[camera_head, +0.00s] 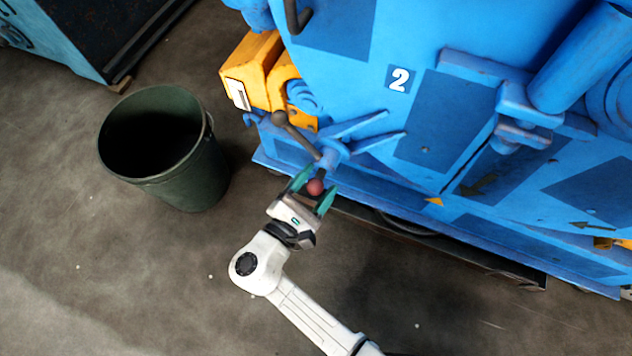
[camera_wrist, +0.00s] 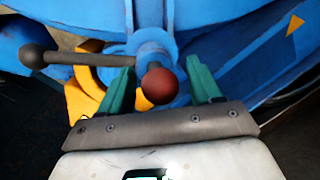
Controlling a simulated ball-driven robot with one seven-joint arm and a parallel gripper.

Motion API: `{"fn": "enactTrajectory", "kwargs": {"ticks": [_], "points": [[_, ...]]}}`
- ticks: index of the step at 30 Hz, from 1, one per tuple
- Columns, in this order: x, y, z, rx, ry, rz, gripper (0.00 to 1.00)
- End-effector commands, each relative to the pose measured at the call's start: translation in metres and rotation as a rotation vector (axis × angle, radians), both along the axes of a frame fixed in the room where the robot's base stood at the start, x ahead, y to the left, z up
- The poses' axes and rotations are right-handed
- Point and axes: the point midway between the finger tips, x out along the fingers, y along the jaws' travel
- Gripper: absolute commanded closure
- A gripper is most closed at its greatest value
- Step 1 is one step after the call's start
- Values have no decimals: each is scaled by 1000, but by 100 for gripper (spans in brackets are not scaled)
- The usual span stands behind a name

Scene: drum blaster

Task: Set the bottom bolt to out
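A bolt with a round red knob (camera_head: 315,187) sticks out from the low front of the blue machine (camera_head: 420,150). My gripper (camera_head: 313,187) is open, with one green finger on each side of the red knob. In the wrist view the knob (camera_wrist: 160,85) sits between the two fingertips (camera_wrist: 163,80), with a visible gap to the right finger and a smaller gap to the left one. I cannot tell whether either finger touches it. A grey lever with a ball end (camera_head: 297,133) is mounted just above the knob. It also shows at left in the wrist view (camera_wrist: 75,58).
A dark green bin (camera_head: 165,150) stands on the floor at the left. Yellow blocks (camera_head: 262,72) are fixed to the machine above the lever. The machine's lower ledge (camera_head: 440,230) runs to the right. The floor at lower left is clear.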

Motion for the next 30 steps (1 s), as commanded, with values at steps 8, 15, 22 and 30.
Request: {"fn": "enactTrajectory", "kwargs": {"ticks": [8, 15, 22, 30], "points": [[0, 0, 0, 0, 0, 0, 63], [0, 0, 0, 0, 0, 0, 86], [0, 0, 0, 0, 0, 0, 100], [-1, -1, -3, 0, 1, 3, 100]]}}
